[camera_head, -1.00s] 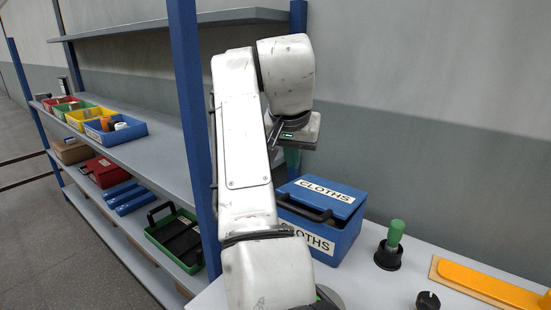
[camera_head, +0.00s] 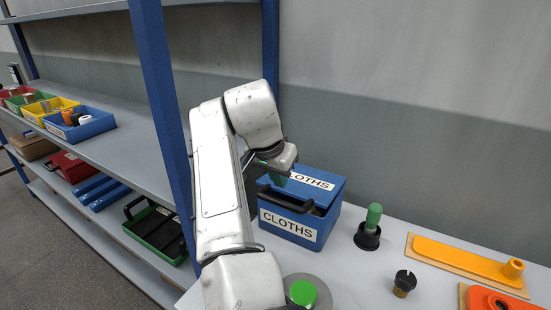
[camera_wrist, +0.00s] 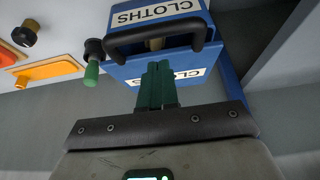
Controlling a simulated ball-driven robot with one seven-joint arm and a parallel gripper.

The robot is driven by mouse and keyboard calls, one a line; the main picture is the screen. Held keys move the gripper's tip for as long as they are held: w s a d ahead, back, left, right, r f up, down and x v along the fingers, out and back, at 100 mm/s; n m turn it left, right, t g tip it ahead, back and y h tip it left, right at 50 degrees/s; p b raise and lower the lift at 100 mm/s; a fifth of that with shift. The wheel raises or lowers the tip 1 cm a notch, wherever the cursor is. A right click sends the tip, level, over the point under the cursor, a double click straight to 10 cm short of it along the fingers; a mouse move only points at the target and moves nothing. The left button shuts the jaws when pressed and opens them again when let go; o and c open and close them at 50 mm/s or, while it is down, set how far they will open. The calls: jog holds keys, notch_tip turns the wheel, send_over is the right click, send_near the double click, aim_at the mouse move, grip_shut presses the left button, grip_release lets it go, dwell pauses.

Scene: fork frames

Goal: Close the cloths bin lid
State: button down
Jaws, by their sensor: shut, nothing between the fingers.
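The blue cloths bin (camera_head: 312,243) stands on the grey tabletop, with a white CLOTHS label on its front. Its blue lid (camera_head: 332,187) carries a second label, partly hidden behind my gripper. The lid lies over the top, tilted slightly; I cannot tell whether it is fully shut. A black handle (camera_head: 287,201) runs across the front; it also shows in the wrist view (camera_wrist: 155,33). My gripper (camera_head: 278,180) is shut and empty, its green fingers at the lid's left part. In the wrist view the fingertips (camera_wrist: 157,66) overlap the lid; contact is unclear.
A green-handled tool in a black holder (camera_head: 368,235) stands right of the bin. A black knob (camera_head: 404,283) and a yellow piece on a board (camera_head: 462,260) lie farther right. A blue shelf post (camera_head: 165,110) rises close left of my arm.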

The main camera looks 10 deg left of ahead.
jog(key=shift+s+a+f, duration=0.1)
jog(key=shift+s+f, duration=0.2)
jog(key=shift+f, duration=0.35)
jog(key=shift+s+a+f, duration=0.1)
jog(key=shift+s+f, duration=0.15)
jog(key=shift+f, duration=0.4)
